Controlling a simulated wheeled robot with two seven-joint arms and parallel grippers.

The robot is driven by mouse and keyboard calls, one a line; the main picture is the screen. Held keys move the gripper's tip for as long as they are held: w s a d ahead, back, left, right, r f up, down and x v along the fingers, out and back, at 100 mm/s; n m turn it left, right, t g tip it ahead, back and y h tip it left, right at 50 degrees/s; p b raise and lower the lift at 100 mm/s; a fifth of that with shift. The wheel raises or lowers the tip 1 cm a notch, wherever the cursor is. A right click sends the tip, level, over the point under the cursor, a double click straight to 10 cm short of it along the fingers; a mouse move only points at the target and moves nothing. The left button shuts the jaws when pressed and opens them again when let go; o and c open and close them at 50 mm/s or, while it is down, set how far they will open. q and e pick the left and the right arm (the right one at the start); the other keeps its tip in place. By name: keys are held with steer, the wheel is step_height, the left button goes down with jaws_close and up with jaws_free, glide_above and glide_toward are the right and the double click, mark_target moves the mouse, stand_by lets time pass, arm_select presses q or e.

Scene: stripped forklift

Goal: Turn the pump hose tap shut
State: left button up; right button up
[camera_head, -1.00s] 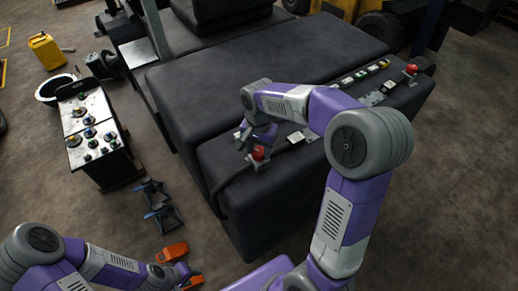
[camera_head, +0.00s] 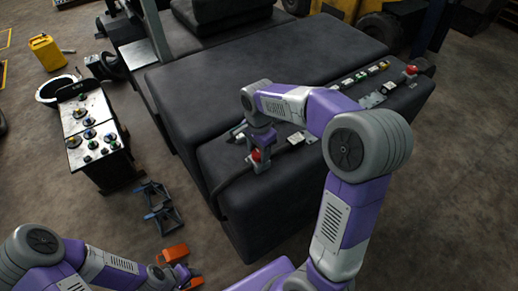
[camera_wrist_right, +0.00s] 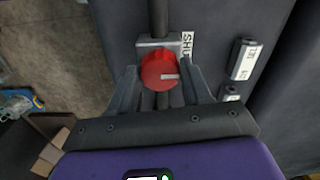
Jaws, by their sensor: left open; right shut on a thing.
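The pump hose tap is a round red knob (camera_wrist_right: 160,70) with a pale pointer mark directed to the right in the right wrist view. It sits on a grey bracket on a dark hose, beside a partly hidden white label starting "SHU". In the head view the red tap (camera_head: 256,156) is at the front left of the dark machine body. My right gripper (camera_wrist_right: 161,80) is shut on the knob, one finger at each side. It also shows in the head view (camera_head: 262,157). My left gripper (camera_head: 190,277) is open, low at the bottom left, apart from the tap.
A second red knob (camera_head: 411,70) and a row of small labelled parts (camera_head: 362,76) lie along the machine's edge. A control box (camera_head: 92,135) stands at left. Orange pieces (camera_head: 172,253) lie near my left gripper, beside a blue-grey stand (camera_head: 160,207).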

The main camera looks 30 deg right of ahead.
mark_target(259, 153)
steer(key=o, duration=1.1)
steer(key=shift+c, duration=0.2)
step_height(259, 153, up, 8)
steer(key=shift+f, duration=0.15)
